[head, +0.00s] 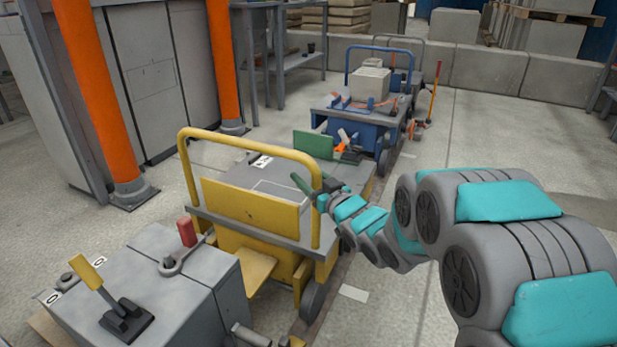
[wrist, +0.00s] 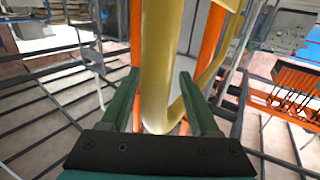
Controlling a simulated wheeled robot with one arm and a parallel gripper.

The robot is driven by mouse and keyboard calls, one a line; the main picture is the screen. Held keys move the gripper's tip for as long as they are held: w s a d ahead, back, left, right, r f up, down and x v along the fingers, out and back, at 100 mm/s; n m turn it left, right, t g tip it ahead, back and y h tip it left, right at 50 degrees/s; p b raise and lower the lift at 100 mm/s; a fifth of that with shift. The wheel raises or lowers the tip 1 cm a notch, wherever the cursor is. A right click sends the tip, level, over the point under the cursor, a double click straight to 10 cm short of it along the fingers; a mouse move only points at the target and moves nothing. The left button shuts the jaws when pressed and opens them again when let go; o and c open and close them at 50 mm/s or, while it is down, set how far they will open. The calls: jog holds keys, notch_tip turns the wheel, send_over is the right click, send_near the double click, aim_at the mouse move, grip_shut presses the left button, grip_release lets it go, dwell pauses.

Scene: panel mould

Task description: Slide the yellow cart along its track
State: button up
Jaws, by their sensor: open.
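The yellow cart (head: 262,255) stands in the middle of the head view, with a grey top and a yellow hoop handle (head: 248,141) at its near end. My gripper (head: 303,185), with green fingers, is at the right upright of this handle. In the wrist view my gripper (wrist: 158,78) is open, and the yellow handle bar (wrist: 157,50) runs between its two fingers. Gaps show beside the bar; contact cannot be told. A dark line on the floor (head: 345,268) runs along the cart's right side, partly hidden by my arm.
A grey box with a yellow lever (head: 92,272) stands close at the near left. A blue cart (head: 365,128) with items on it stands beyond the yellow cart. Orange posts (head: 98,90) and grey cabinets line the left. Open concrete floor (head: 500,130) lies to the right.

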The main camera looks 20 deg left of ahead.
aim_at(318, 184)
jog(key=shift+v, duration=3.9)
jog(key=w+d+m+h+p, duration=0.25)
jog(key=d+h, duration=0.45)
jog(key=d, duration=0.7)
jog(key=s+d+f+m+g+h+p, duration=0.2)
jog(key=s+d+m+h, duration=0.35)
jog(key=d, duration=0.85)
jog(key=s+d+m+g+h+p, duration=0.1)
jog(key=s+d+g, duration=0.25)
jog(key=s, duration=0.55)
jog(key=s+d+g+h+p, duration=0.15)
jog(key=s+d, duration=0.25)
jog(key=s, duration=0.5)
jog(key=s+r+g, duration=0.1)
jog(key=s+g, duration=0.2)
jog(key=s, duration=0.5)
jog(key=s+a+r+m+g, duration=0.1)
jog(key=s+g, duration=0.1)
jog(key=s, duration=0.7)
jog(key=shift+s+a+r+g+y, duration=0.2)
jog(key=shift+s+r+g+y, duration=0.1)
jog(key=shift+g+y, duration=0.1)
